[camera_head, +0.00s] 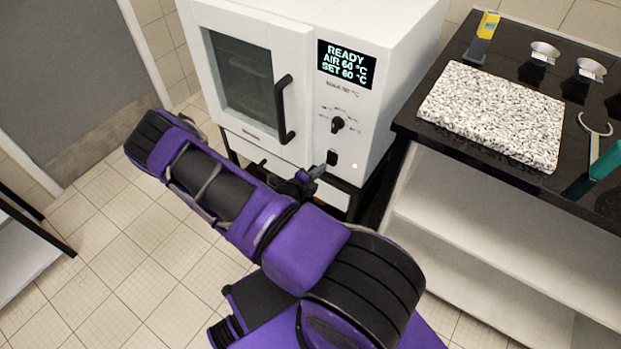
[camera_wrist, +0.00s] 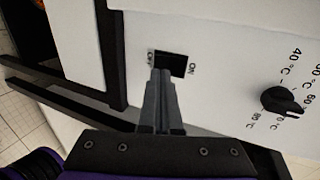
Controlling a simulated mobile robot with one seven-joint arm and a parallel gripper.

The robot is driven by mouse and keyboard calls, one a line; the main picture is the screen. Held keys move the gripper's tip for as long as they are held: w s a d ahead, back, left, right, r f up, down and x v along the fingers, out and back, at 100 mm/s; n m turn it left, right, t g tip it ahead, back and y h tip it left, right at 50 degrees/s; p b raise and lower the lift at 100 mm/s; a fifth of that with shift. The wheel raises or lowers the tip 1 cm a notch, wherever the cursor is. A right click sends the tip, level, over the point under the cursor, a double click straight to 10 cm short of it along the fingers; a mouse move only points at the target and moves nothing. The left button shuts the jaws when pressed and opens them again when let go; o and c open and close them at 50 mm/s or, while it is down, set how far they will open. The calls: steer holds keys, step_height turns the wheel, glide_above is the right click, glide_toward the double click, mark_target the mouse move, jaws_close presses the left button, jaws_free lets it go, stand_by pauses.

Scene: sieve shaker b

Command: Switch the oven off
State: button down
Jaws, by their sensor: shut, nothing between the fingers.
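The white oven (camera_head: 290,80) stands against the wall with its door closed. Its display (camera_head: 346,64) reads READY, AIR 60 °C, SET 60 °C. In the head view my gripper (camera_head: 312,174) is just below the switch.
A black temperature knob (camera_head: 337,124) is above the switch; it also shows in the wrist view (camera_wrist: 282,100). The black door handle (camera_head: 284,110) is to the left. A dark bench with a speckled slab (camera_head: 492,115) and small tools stands right. Tiled floor is free at left.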

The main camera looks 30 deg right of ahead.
mark_target(331, 157)
steer(key=shift+x, duration=1.55)
steer(key=shift+d+b, duration=0.15)
steer(key=shift+b, duration=0.4)
steer(key=shift+r, duration=0.1)
steer(key=shift+w+d+r+h+p, duration=0.1)
steer(key=shift+r+h+p, duration=0.2)
steer(key=shift+r+p, duration=0.45)
steer(key=shift+r, duration=0.1)
